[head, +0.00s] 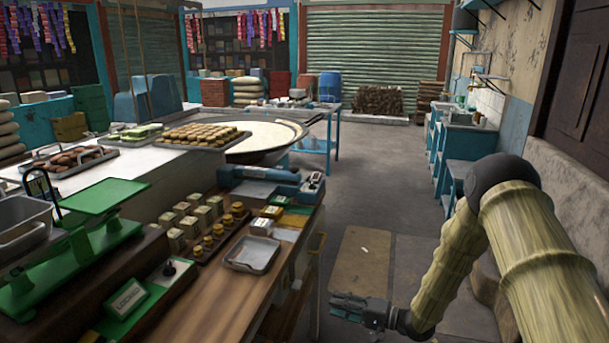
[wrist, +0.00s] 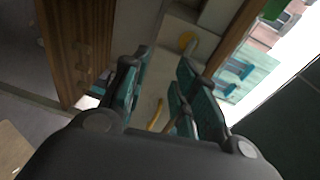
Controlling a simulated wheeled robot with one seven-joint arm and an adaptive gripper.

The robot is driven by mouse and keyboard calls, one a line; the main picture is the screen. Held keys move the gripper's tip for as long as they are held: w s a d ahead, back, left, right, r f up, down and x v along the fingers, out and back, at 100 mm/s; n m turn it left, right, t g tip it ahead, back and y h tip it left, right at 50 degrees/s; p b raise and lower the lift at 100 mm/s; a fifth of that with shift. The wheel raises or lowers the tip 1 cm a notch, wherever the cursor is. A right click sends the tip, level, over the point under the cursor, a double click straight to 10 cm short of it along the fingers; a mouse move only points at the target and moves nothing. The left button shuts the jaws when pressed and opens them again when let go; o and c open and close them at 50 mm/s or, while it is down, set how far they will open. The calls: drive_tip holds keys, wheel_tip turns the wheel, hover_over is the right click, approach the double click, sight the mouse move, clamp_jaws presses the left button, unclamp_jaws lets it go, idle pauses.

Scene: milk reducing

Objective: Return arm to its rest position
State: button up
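My arm reaches in from the right of the head view, over the open floor beside the wooden counter (head: 250,290). My gripper (head: 345,305) is low in front of the counter's drawer side, apart from the counter top. In the wrist view my gripper (wrist: 160,90) shows two teal-lined fingers spread apart with an empty gap between them. Nothing is held. Behind the gap the wrist view shows floor and wooden furniture (wrist: 80,45).
The counter holds a green scale (head: 95,205), a metal tray (head: 252,254) and several small boxes and jars. A large round pan (head: 270,138) stands beyond it. Blue sink units (head: 455,140) line the right wall. The floor aisle (head: 385,170) is clear.

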drive_tip(key=s+d+f+h, duration=0.2)
drive_tip(key=s+f+h, duration=0.3)
drive_tip(key=s+f, duration=0.45)
drive_tip(key=s+d+f+h, duration=0.2)
drive_tip(key=s+f+h, duration=0.3)
drive_tip(key=s+f, duration=0.45)
drive_tip(key=s+d+f+n+g+h, duration=0.1)
drive_tip(key=s+d+n+g+h, duration=0.1)
drive_tip(key=s, duration=1.2)
drive_tip(key=s+d+f+n+g+h, duration=0.1)
drive_tip(key=s+d+n+g+h, duration=0.1)
drive_tip(key=s, duration=1.2)
drive_tip(key=d+g+h, duration=0.1)
drive_tip(key=d+g, duration=0.1)
drive_tip(key=g, duration=0.1)
drive_tip(key=shift+s+d+g, duration=0.3)
drive_tip(key=shift+s+d, duration=0.1)
drive_tip(key=shift+o, duration=0.3)
